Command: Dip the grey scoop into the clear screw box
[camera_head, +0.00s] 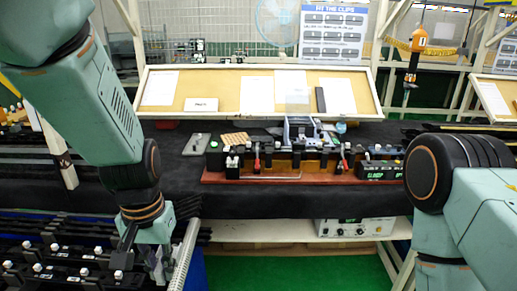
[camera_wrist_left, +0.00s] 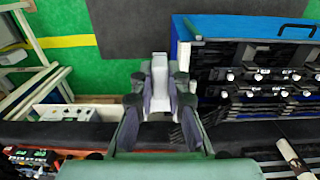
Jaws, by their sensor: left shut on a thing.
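My left gripper (camera_head: 152,268) hangs low at the left of the head view, in front of the bench edge and beside the rack of black parts. In the left wrist view my left gripper (camera_wrist_left: 160,85) is shut on a light grey piece (camera_wrist_left: 160,75), which looks like the grey scoop. A see-through, blue-edged box (camera_head: 299,131) stands at the back middle of the bench, well to the right of the gripper. It may be the clear screw box; its contents are too small to tell. My right gripper is out of view.
A red-brown board (camera_head: 250,179) with black clip fixtures lies on the dark bench mat (camera_head: 180,165). A black display box (camera_head: 382,170) stands at its right end. A slanted tan board (camera_head: 255,88) is behind. A blue-framed rack (camera_wrist_left: 250,27) of black clips is beside the left gripper.

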